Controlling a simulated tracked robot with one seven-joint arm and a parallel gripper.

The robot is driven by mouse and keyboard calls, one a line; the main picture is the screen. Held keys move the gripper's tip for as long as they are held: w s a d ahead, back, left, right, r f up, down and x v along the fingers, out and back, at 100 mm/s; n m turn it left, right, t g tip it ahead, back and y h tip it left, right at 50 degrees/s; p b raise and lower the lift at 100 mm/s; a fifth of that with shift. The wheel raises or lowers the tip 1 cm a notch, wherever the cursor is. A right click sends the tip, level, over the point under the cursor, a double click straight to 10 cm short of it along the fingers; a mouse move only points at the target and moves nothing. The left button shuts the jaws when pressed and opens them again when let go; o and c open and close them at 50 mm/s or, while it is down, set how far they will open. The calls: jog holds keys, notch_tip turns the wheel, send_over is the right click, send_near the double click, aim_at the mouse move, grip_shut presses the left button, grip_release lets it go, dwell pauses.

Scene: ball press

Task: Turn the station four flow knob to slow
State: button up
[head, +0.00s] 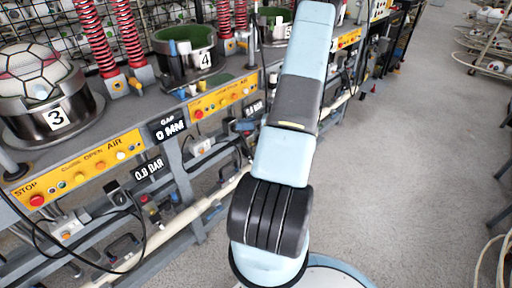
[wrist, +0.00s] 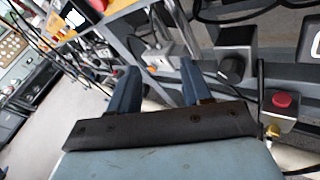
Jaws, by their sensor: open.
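In the head view the station four pot (head: 186,50) carries a white "4" label, with a yellow control panel (head: 222,97) below it. Small valve boxes (head: 203,147) sit under that panel, too small to read a knob setting. In the wrist view my gripper (wrist: 158,72) is open, with two blue fingers apart and nothing between them. A dark round knob (wrist: 232,69) on a grey box stands just right of the right finger, apart from it. Its station and setting marks cannot be read. My gripper does not show clearly in the head view; my arm hides part of the bench.
A grey box with a red button (wrist: 282,101) stands right of the knob, near cables and rails. In the head view station three (head: 56,118) is at left with its ball. The grey floor (head: 405,170) at right is clear.

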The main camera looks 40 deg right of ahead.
jog(key=s+d+f+m+t+h, duration=0.35)
jog(key=d+f+m, duration=0.25)
jog(key=f, duration=0.3)
jog(key=m+t+h, duration=0.3)
jog(key=m+h, duration=0.3)
jog(key=m, duration=0.2)
send_near(252, 144)
jog(key=w, duration=0.8)
jog(key=shift+w+f, duration=0.2)
jog(key=shift+f, duration=0.1)
grip_shut()
